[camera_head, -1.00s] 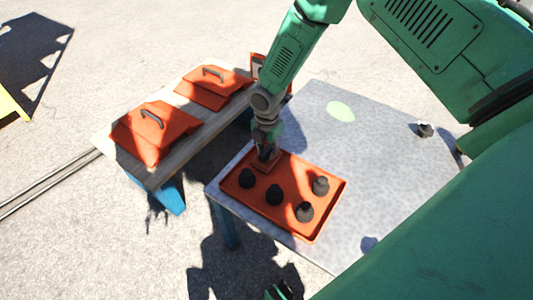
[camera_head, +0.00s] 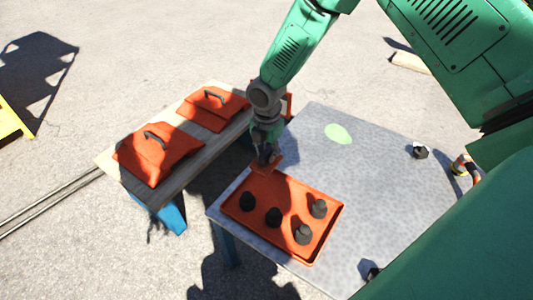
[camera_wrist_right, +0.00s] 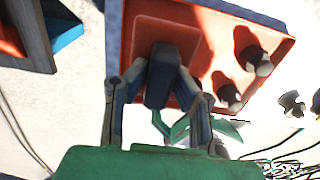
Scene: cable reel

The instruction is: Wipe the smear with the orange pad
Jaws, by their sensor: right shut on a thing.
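The smear (camera_head: 338,133) is a pale green oval on the grey speckled table (camera_head: 385,165). My right gripper (camera_head: 266,157) is shut on the dark grip of the orange pad (camera_head: 268,167), above the far corner of the orange tray (camera_head: 312,258). The pad is left of the smear and apart from it. In the right wrist view, the gripper (camera_wrist_right: 160,85) holds the dark block, with the square orange pad (camera_wrist_right: 183,36) beyond it and the tray (camera_wrist_right: 225,22) behind. My left gripper cannot be made out.
Several black knobs (camera_head: 273,217) stand in the tray. Another dark knob (camera_head: 420,152) stands on the table's right side. Left of the table, a wooden bench (camera_head: 190,150) carries two orange lidded pieces (camera_head: 157,152). The table around the smear is clear.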

